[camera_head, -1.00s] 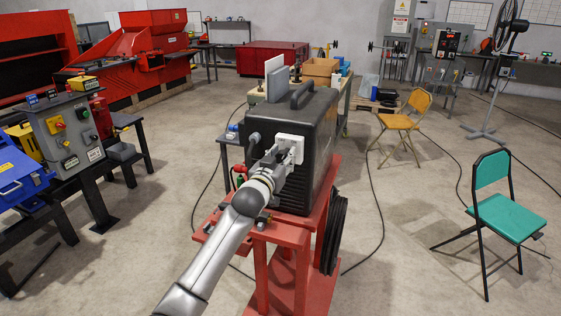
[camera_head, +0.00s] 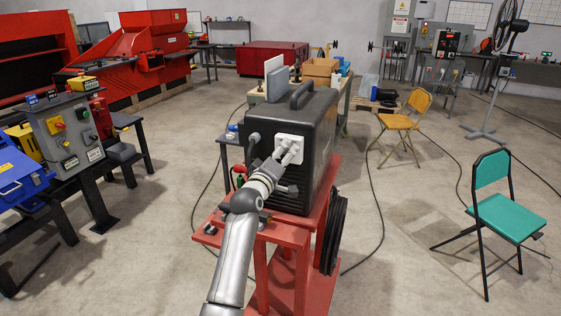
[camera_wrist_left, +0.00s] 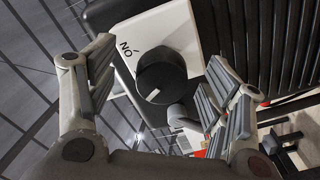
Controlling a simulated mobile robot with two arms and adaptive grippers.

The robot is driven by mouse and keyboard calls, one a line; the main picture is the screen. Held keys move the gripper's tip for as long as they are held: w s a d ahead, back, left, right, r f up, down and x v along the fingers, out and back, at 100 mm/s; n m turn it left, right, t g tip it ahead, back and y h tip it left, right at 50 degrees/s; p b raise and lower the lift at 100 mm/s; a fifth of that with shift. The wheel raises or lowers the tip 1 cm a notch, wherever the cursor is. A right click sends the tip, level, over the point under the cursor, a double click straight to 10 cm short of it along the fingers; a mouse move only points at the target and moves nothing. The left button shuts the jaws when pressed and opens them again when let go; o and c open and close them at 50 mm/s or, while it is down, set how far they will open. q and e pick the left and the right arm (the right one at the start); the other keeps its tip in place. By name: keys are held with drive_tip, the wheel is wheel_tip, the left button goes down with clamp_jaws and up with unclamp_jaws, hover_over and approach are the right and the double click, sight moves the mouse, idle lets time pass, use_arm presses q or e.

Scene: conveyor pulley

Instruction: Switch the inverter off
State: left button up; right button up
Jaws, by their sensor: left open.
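The inverter (camera_head: 312,135) is a dark grey box with a top handle, standing on a red cart. Its front carries a white switch plate (camera_head: 283,140), which also shows in the left wrist view (camera_wrist_left: 152,35). On the plate is a round black knob (camera_wrist_left: 160,75) with a white mark; the lettering beside it reads "ON" upside down. In the wrist view the mark lies on the knob's lower side, away from the lettering. My left gripper (camera_head: 287,152) is open, its fingers on either side of the knob and apart from it. In the head view the gripper hides the knob.
The red cart (camera_head: 285,238) carries the inverter, with a coiled black cable (camera_head: 333,235) on its side. A green chair (camera_head: 505,212) and a yellow chair (camera_head: 403,122) stand to the right. A grey control box (camera_head: 72,133) is at left. Floor between is mostly clear.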

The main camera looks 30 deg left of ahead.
sight(280, 158)
use_arm(q)
drive_tip(key=o, duration=0.4)
drive_tip(key=shift+s+d+r+p, duration=0.1)
drive_tip(key=shift+s+p, duration=0.4)
drive_tip(key=p+v, duration=0.2)
drive_tip(key=v, duration=0.1)
drive_tip(key=shift+s+d, duration=0.1)
drive_tip(key=shift+s, duration=0.2)
drive_tip(key=shift+p+v, duration=0.45)
drive_tip(key=shift+v, duration=0.75)
